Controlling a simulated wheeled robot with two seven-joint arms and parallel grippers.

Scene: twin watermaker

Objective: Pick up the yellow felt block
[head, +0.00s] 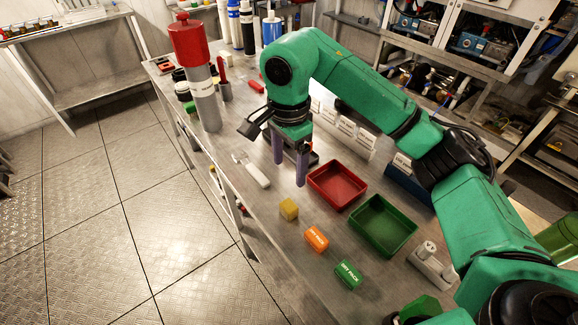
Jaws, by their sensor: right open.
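The yellow felt block (289,209) sits on the metal bench near its front edge, left of an orange block. My right gripper (288,176) points down over the bench, with its two purple fingers apart and nothing seen between them. It is farther back along the bench than the yellow block and apart from it. I cannot tell exactly how high the fingertips are above the bench. My left gripper does not show.
An orange block (316,239) and a green block (348,274) lie near the yellow one. A red tray (337,198) and a green tray (367,246) stand to the right. A white handled tool (257,174) lies left of the gripper. A tall red-topped cylinder (204,95) stands farther back.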

